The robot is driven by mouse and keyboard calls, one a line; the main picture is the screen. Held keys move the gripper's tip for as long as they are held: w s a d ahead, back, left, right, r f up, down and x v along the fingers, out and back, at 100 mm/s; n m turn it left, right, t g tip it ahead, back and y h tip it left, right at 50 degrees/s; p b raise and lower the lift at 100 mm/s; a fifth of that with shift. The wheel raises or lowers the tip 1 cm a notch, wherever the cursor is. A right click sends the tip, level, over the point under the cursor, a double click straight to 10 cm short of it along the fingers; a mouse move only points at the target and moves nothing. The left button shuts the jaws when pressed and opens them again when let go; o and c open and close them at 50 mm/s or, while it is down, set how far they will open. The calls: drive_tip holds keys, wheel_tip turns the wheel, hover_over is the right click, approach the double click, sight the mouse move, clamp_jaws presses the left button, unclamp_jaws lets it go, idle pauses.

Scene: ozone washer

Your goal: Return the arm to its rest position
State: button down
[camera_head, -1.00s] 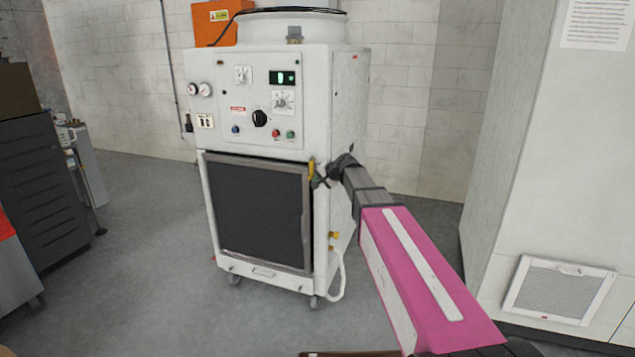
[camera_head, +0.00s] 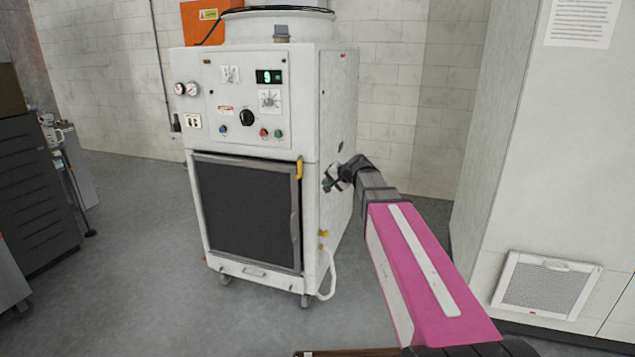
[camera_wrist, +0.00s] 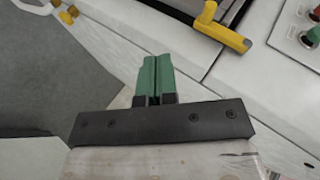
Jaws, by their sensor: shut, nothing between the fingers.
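My gripper (camera_head: 329,181) is at the end of my pink and grey arm, in front of the right edge of the white ozone washer (camera_head: 330,110). In the wrist view its two green fingers (camera_wrist: 153,78) are together with nothing between them. The washer's dark door (camera_head: 247,212) is closed in its frame. The yellow door handle (camera_head: 299,168) is apart from my gripper, to its left in the head view. In the wrist view the yellow handle (camera_wrist: 222,32) lies beyond the fingers, up and to the right.
The washer's panel has a lit green display (camera_head: 269,77), knobs and buttons. A white hose (camera_head: 328,278) hangs at its lower right. A white cabinet with a vent (camera_head: 547,287) stands at the right. Dark drawers (camera_head: 35,195) stand at the left. Grey floor (camera_head: 130,240) is clear between.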

drive_tip(key=s+d+f+n+g+h, duration=0.2)
drive_tip(key=s+d+f, duration=0.4)
drive_tip(key=s+f, duration=0.6)
drive_tip(key=s+d+f+n+g+h, duration=0.2)
drive_tip(key=s+d+f+g+h, duration=0.3)
drive_tip(key=s+f, duration=0.8)
drive_tip(key=s+d+h, duration=0.1)
drive_tip(key=s, duration=0.1)
drive_tip(key=shift+s+d+f+g, duration=0.2)
drive_tip(key=shift+s+g, duration=0.1)
drive_tip(key=shift+s, duration=0.1)
